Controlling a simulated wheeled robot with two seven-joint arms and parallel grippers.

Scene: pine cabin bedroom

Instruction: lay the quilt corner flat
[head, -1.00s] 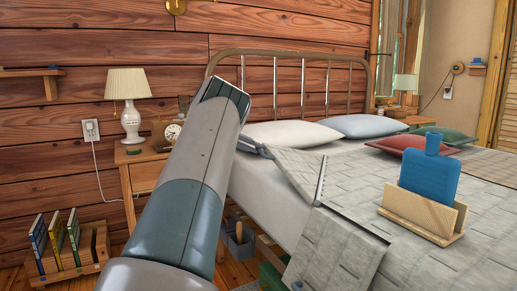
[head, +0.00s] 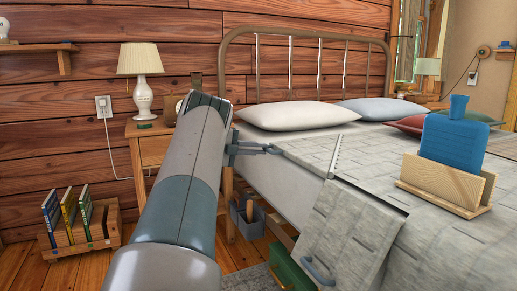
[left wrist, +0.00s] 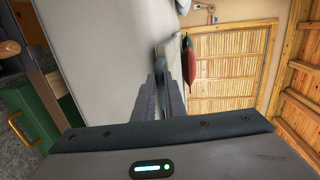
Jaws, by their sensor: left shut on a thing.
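The grey quilt (head: 455,240) covers the bed and has a stitched brick-like pattern. Its near-left corner part is turned up toward the pillows, with a raised edge (head: 336,158) standing along the fold. Another part of the quilt hangs over the bed side (head: 345,235). My left gripper (head: 277,150) is at the left tip of the turned-up part, above the bed's near edge, shut on the quilt corner. In the left wrist view its fingers (left wrist: 168,92) are close together, and the cloth between them is hard to make out. My right gripper is not in view.
A wooden holder with a blue bottle-shaped thing (head: 455,140) stands on the quilt. White (head: 290,114), blue and red pillows lie near the headboard. A nightstand with a lamp (head: 141,75) is behind my left arm. A green box (head: 290,268) and grey bin (head: 246,220) are beneath the bed's side.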

